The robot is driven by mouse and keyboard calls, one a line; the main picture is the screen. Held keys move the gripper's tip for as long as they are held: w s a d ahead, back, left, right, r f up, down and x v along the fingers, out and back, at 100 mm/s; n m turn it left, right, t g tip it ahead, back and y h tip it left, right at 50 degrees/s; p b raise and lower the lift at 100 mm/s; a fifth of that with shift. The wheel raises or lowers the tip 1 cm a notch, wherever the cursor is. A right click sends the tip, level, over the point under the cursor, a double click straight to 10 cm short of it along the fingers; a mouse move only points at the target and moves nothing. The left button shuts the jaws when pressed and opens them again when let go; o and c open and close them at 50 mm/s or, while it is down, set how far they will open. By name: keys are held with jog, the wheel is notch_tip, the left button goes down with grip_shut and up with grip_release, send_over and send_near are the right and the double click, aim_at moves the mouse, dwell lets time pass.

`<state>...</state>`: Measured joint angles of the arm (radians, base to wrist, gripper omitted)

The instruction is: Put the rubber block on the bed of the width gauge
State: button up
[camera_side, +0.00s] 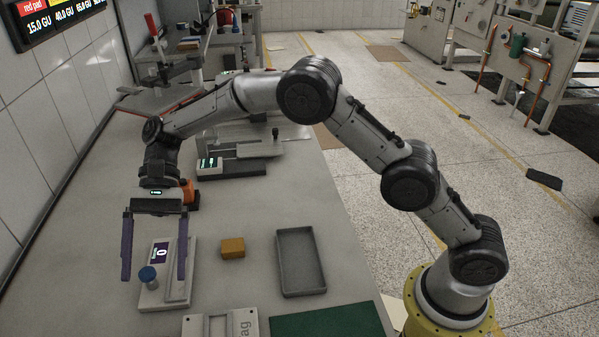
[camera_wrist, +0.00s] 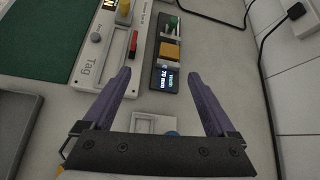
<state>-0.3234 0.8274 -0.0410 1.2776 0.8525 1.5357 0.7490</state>
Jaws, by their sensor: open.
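My gripper (camera_side: 153,277) is open with its purple fingers pointing down, nothing between them. It straddles a pale instrument (camera_side: 180,291) with a blue knob and small display; its height above that is unclear. In the wrist view my gripper (camera_wrist: 157,77) spans toward the width gauge (camera_wrist: 160,94), a dark unit whose display reads width 70 mm. A yellow-orange block-like piece (camera_wrist: 170,50) is on the gauge; I cannot tell if it is loose. In the side view an orange-brown block (camera_side: 232,247), possibly the rubber block, lies on the bench right of my gripper, apart from it.
An empty grey tray (camera_side: 279,270) lies right of the orange-brown block. A Tag device (camera_side: 193,327) and a green mat (camera_side: 327,321) are at the front. An orange object (camera_side: 190,191) and another instrument (camera_side: 238,170) stand behind my gripper. A tiled wall borders the left.

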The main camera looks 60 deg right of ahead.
jog(key=s+d+r+n+t+h, duration=0.25)
jog(key=s+d+r, duration=0.25)
jog(key=d, duration=0.3)
jog(key=s+d+r+n+t+h, duration=0.1)
jog(key=s+d+r+t, duration=0.35)
jog(key=d, duration=0.35)
jog(key=s+d+f+n+t+h, duration=0.1)
jog(key=s+d+n+t+h, duration=0.3)
jog(key=s+d, duration=1.1)
jog(key=shift+s+d+f+t+h, duration=0.25)
jog(key=shift+s+t+h, duration=0.1)
jog(key=shift+t, duration=0.25)
